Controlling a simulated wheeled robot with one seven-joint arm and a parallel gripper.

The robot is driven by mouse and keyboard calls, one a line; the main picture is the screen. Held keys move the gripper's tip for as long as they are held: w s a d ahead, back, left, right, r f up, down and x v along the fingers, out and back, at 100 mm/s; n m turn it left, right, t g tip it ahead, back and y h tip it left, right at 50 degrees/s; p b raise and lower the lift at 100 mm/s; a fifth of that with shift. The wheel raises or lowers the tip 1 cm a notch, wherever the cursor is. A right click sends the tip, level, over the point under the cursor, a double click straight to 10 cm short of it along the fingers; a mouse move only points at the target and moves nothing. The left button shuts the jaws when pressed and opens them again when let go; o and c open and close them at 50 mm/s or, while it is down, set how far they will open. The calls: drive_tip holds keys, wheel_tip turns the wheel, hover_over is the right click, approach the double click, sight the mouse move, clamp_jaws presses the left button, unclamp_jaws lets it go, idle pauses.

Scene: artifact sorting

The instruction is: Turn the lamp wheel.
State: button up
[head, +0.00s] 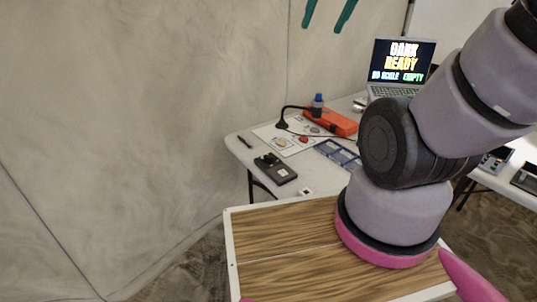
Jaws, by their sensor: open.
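A black lamp with a thin bent neck (284,113) stands on the white table, its dark head hanging low over a pale sheet. I cannot make out a wheel on it at this size. A black box-like device (276,168) with raised parts on top lies near the table's front edge; I cannot tell whether a wheel is on it. My arm fills the right side and runs out of the picture at the upper right. My gripper is not in view, and my arm hides part of the table.
The white table (236,146) holds an orange case (332,122), a blue-capped bottle (318,104), a blue-framed tray (337,152) and small items on a pale sheet. A plain wall (140,110) closes the left side.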

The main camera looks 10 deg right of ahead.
drive_tip(key=w+f+n+g+h, duration=0.2)
drive_tip(key=w+f+n, duration=0.45)
drive_tip(key=w, duration=0.35)
drive_tip(key=n+g+y, duration=0.1)
drive_tip(key=n+g, duration=0.3)
drive_tip(key=n, duration=1.8)
hover_over(269, 155)
wheel_tip(269, 155, down, 34)
wheel_tip(269, 155, down, 11)
drive_tip(key=shift+a, duration=0.1)
clamp_jaws()
